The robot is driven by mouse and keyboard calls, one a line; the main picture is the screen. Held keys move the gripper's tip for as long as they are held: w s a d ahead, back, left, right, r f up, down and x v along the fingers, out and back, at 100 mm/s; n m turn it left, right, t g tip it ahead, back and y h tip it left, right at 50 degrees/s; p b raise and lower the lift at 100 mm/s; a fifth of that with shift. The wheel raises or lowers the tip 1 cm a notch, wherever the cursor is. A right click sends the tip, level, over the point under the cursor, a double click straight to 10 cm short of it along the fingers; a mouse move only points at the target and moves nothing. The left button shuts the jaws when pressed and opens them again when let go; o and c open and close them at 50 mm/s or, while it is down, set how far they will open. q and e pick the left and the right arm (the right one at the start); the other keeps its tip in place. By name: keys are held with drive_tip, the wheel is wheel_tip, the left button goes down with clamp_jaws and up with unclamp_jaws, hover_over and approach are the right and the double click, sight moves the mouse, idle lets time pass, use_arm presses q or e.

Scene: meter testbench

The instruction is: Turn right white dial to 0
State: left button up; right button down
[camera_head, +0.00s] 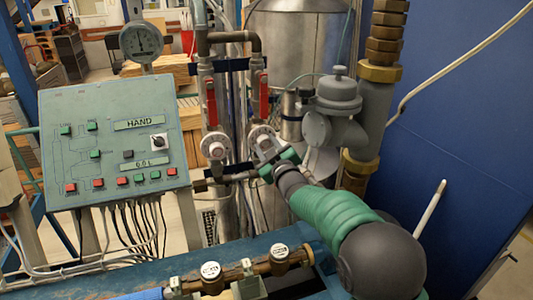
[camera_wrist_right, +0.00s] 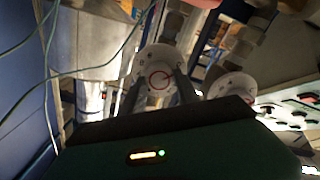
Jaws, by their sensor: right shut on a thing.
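The right white dial (camera_head: 262,137) sits on the right of two vertical pipes, below a red lever, and is partly hidden by my right gripper (camera_head: 270,157). In the right wrist view the right white dial (camera_wrist_right: 159,74) shows a red ring on its face, between the two dark fingers of my right gripper (camera_wrist_right: 157,88). The gripper is shut on this dial. The left white dial (camera_head: 216,146) is free beside it and also shows in the wrist view (camera_wrist_right: 234,86). The dial markings are too small to read. My left gripper is out of view.
A green control panel (camera_head: 115,140) with buttons stands at the left, with a round gauge (camera_head: 141,42) above it. Red levers (camera_head: 211,103) are above the dials. A grey valve body (camera_head: 335,110) is close on the right. Brown pipework (camera_head: 240,270) lies in front.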

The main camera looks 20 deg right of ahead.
drive_tip(key=shift+f+n, duration=0.4)
drive_tip(key=shift+f, duration=0.05)
drive_tip(key=c, duration=1.1)
unclamp_jaws()
drive_tip(key=shift+o, duration=1)
drive_tip(key=shift+w+r, duration=0.1)
drive_tip(key=shift+r, duration=0.05)
drive_tip(key=shift+r, duration=0.1)
drive_tip(key=s+b, duration=0.4)
drive_tip(key=s, duration=1.2)
drive_tip(key=shift+s+d, duration=0.35)
drive_tip(key=shift+s, duration=0.05)
